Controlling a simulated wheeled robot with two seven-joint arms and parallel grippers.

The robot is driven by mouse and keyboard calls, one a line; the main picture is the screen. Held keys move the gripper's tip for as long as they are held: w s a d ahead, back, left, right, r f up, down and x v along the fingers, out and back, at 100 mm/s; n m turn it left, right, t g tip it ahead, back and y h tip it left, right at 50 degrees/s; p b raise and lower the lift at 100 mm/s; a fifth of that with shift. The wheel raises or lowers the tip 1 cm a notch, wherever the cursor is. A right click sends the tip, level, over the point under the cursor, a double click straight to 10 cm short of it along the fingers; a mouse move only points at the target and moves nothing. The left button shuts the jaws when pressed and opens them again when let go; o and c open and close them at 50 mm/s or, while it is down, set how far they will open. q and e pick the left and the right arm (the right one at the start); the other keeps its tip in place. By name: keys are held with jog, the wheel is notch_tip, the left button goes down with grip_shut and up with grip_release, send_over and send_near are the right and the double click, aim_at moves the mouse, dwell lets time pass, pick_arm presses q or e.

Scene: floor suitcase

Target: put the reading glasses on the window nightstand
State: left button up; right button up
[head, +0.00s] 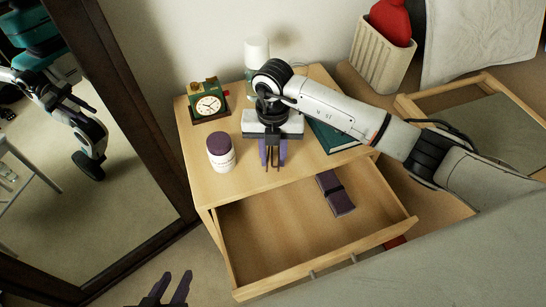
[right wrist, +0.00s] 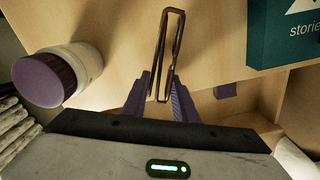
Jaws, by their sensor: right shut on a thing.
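The reading glasses (right wrist: 163,50) have a thin brown frame. In the right wrist view they stick out from between the fingers of my right gripper (right wrist: 160,95), which is shut on them. In the head view my right gripper (head: 272,152) points down over the front part of the wooden nightstand top (head: 300,165), with the glasses (head: 272,163) mostly hidden by the fingers. I cannot tell whether they touch the top. My left gripper (head: 172,287) is low at the bottom edge, empty, with its fingers apart.
On the top stand a clock (head: 209,104), a purple-lidded jar (head: 220,153), a pale bottle (head: 257,52) and a teal book (head: 330,137). The drawer (head: 265,240) is open with a dark purple case (head: 335,193) inside. A mirror (head: 110,190) is left, a bed (head: 450,265) lower right.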

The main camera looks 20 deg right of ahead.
aim_at(273, 156)
jog(key=shift+f, duration=0.3)
jog(key=shift+f, duration=0.2)
jog(key=o, duration=1)
jog(key=shift+r, duration=0.1)
notch_tip(273, 156, up, 12)
jog(key=shift+r+p, duration=0.15)
jog(key=shift+p, duration=0.7)
